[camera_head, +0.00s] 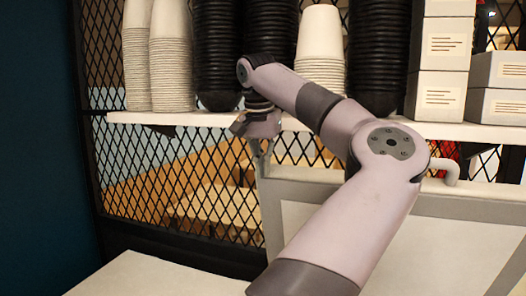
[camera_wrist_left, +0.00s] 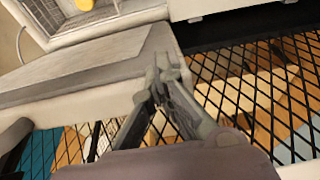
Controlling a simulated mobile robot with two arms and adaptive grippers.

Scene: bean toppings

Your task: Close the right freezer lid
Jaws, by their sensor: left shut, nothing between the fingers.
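The right freezer lid (camera_head: 320,181) stands raised in the head view, a pale framed panel with a handle (camera_head: 447,168) along its top edge. My arm crosses in front of and hides part of it. My left gripper (camera_head: 261,158) is at the lid's upper left corner, pointing down, shut and empty. In the left wrist view, the gripper (camera_wrist_left: 162,66) shows with its fingers together beside the end of the pale lid (camera_wrist_left: 95,75). I cannot tell whether they touch it. My right gripper is not in view.
A black mesh screen (camera_head: 185,200) stands behind. A white shelf (camera_head: 215,122) holds stacked white cups (camera_head: 171,60), black cups (camera_head: 218,50) and white boxes (camera_head: 445,45). A pale surface (camera_head: 150,278) lies at the lower left. A yellow item (camera_wrist_left: 85,4) shows in the left wrist view.

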